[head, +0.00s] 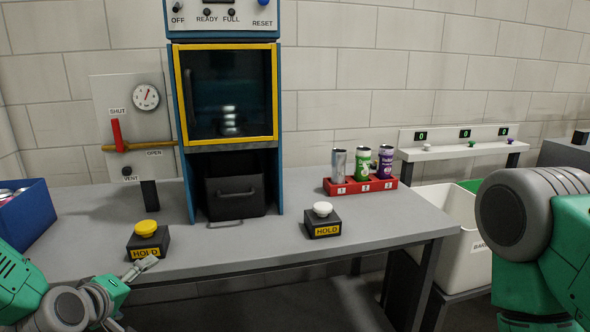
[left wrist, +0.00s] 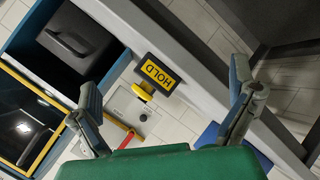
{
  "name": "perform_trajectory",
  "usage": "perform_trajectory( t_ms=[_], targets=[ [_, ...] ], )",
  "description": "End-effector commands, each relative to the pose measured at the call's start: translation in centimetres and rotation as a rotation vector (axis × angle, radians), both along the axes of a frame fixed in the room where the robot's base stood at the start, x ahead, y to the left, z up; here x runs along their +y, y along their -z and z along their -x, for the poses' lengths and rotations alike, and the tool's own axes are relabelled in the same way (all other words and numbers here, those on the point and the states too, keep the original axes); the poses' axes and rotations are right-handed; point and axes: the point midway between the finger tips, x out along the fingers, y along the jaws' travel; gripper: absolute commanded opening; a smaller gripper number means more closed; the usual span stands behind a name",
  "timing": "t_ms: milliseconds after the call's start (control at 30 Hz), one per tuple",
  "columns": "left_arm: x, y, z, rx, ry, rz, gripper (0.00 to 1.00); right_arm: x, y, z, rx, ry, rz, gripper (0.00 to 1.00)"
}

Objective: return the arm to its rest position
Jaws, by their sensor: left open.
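My left gripper (head: 140,268) is at the lower left of the head view, just in front of the yellow-topped HOLD button (head: 147,240) near the table's front edge. In the left wrist view the left gripper (left wrist: 165,110) has its fingers spread wide with nothing between them. The yellow HOLD button (left wrist: 157,75) shows beyond the fingers there, apart from them. My right arm shows at the right edge of the head view as a green and grey link. The right gripper is out of view.
The grey table (head: 270,245) carries a white-topped HOLD button (head: 323,220), a red rack (head: 360,186) with three cans, and a blue machine with a yellow-framed window (head: 228,95). A valve panel (head: 132,125) stands left. A blue bin (head: 25,215) sits at far left, a white bin (head: 450,225) right.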

Motion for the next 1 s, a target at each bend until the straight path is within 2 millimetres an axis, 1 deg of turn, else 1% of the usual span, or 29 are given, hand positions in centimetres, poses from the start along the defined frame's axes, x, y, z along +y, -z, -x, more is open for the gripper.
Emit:
perform_trajectory(
  t_ms=[33, 67, 100, 167, 200, 267, 300, 367, 400, 500, 533, 600, 700, 800, 1000],
  targets=[
    [-1.4, 3.3, 2.4, 0.088, 0.07, -0.065, 1.0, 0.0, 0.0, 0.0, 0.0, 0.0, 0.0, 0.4],
    [-2.1, 5.1, 3.8, 0.136, 0.111, -0.101, 1.0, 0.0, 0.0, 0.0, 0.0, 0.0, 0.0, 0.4],
    [-2.9, 7.3, 5.9, 0.2, 0.169, -0.15, 1.0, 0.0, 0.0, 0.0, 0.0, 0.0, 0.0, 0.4],
    [-3.9, 10.4, 9.3, 0.296, 0.259, -0.221, 1.0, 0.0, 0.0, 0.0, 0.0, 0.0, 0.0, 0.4],
    [-4.4, 12.3, 11.6, 0.359, 0.32, -0.266, 1.0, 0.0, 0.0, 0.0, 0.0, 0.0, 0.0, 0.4],
    [-5.1, 14.9, 15.4, 0.454, 0.416, -0.331, 1.0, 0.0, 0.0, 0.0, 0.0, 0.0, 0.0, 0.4],
    [-5.4, 16.4, 18.0, 0.517, 0.482, -0.371, 1.0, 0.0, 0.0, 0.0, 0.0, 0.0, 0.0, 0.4],
    [-5.6, 18.2, 21.8, 0.604, 0.578, -0.427, 1.0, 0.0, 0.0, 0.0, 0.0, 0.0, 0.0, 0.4],
    [-5.6, 19.2, 24.1, 0.656, 0.64, -0.46, 1.0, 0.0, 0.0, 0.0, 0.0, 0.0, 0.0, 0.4],
    [-5.4, 20.8, 29.2, 0.765, 0.773, -0.524, 1.0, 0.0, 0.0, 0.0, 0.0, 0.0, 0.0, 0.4],
    [-5.4, 21.0, 30.4, 0.791, 0.806, -0.538, 1.0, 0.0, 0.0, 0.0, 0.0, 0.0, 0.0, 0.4],
    [-5.1, 21.5, 32.5, 0.836, 0.865, -0.563, 1.0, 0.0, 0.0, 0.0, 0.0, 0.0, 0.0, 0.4],
    [-4.9, 21.7, 34.2, 0.871, 0.912, -0.581, 1.0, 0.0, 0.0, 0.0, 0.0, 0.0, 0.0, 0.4],
    [-4.9, 21.8, 34.6, 0.88, 0.925, -0.585, 1.0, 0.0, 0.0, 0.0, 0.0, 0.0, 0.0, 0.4],
    [-4.9, 21.7, 34.5, 0.878, 0.921, -0.585, 1.0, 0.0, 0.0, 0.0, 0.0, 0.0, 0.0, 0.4]
  ],
)
